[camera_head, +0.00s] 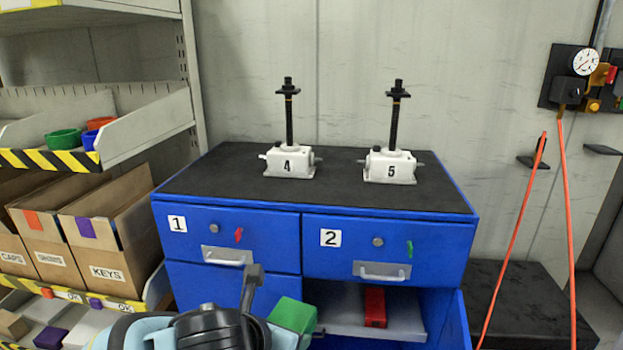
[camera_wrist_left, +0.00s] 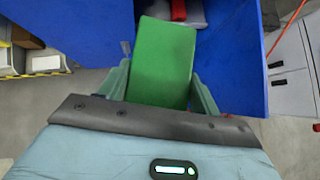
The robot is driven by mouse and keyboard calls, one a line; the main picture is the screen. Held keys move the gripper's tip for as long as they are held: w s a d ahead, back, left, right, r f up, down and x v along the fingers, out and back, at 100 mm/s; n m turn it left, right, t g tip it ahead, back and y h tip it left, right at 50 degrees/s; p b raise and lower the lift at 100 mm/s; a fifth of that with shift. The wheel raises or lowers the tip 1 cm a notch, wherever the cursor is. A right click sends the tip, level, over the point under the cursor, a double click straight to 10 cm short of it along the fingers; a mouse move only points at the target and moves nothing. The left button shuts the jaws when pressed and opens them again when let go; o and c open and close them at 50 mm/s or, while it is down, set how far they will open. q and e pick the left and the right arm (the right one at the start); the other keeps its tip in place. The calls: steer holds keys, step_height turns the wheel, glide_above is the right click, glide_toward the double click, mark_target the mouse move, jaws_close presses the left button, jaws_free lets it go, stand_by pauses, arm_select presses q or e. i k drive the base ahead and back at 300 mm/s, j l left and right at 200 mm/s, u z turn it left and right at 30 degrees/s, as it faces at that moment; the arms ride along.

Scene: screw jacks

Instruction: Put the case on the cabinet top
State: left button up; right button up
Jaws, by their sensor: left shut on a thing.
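A green case (camera_head: 293,315) is held low in front of the blue cabinet, below its top. It also shows large in the left wrist view (camera_wrist_left: 165,60), between the fingers of my left gripper (camera_wrist_left: 163,88), which is shut on it. The cabinet top (camera_head: 240,178) is a flat black surface above drawers 1 and 2. My right gripper is in neither view.
Two white screw jacks, 4 (camera_head: 290,162) and 5 (camera_head: 390,167), stand on the cabinet top; its front strip is clear. Below drawer 2 a compartment is open, with a red case (camera_head: 375,307) on its grey shelf (camera_head: 340,312). Shelving with cardboard boxes (camera_head: 110,230) stands left.

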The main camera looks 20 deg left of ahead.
mark_target(213, 173)
steer(key=i+j, duration=0.1)
steer(key=j, duration=0.25)
steer(key=i+j, duration=0.1)
steer(key=j, duration=0.25)
steer(key=i+j, duration=0.1)
steer(key=j, duration=0.25)
steer(key=i+j, duration=0.1)
steer(key=j, duration=0.2)
steer(key=u, duration=0.05)
